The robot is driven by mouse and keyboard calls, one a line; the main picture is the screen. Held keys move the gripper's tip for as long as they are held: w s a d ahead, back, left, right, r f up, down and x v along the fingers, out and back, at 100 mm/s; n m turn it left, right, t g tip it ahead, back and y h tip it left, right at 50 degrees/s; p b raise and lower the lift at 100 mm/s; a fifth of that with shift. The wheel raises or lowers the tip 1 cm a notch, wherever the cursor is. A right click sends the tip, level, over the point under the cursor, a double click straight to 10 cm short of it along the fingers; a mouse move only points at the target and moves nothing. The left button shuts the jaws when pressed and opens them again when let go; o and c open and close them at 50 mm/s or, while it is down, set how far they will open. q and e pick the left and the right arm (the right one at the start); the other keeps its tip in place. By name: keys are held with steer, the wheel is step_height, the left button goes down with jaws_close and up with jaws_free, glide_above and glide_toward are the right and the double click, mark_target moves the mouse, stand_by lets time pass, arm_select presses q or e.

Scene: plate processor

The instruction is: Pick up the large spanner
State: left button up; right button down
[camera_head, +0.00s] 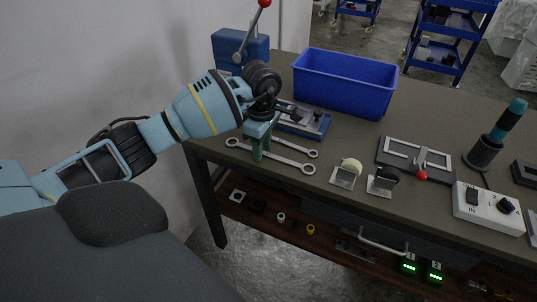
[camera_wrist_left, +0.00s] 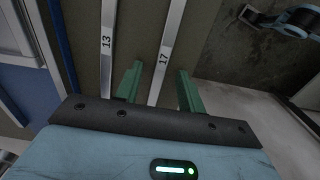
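The large spanner (camera_head: 287,161), a long silver double-ended wrench, lies flat near the front edge of the table. In the left wrist view its shank (camera_wrist_left: 166,56) is marked 17. A smaller spanner (camera_head: 297,147) lies behind it, and its shank marked 13 (camera_wrist_left: 107,45) shows left of the fingers in the wrist view. My left gripper (camera_head: 262,148) points down over the large spanner, covering part of it. Its green fingers (camera_wrist_left: 159,70) are apart, with the large spanner's shank between them in the wrist view. Finger height over the table is hard to tell. My right gripper is not in view.
A blue bin (camera_head: 345,83) stands behind the spanners. A blue-grey fixture (camera_head: 304,122) sits just behind the gripper, with a blue lever device (camera_head: 240,52) at the back left. The table's front edge is close.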

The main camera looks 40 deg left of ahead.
arm_select(q)
jaws_close()
steer(key=shift+r, duration=0.2)
stand_by(0.3)
steer(key=shift+r, duration=0.65)
step_height(320, 180, up, 2)
steer(key=shift+r, duration=0.1)
steer(key=s+d+r, duration=0.1)
steer(key=s+d, duration=0.3)
steer(key=s, duration=1.1)
steer(key=shift+s, duration=0.25)
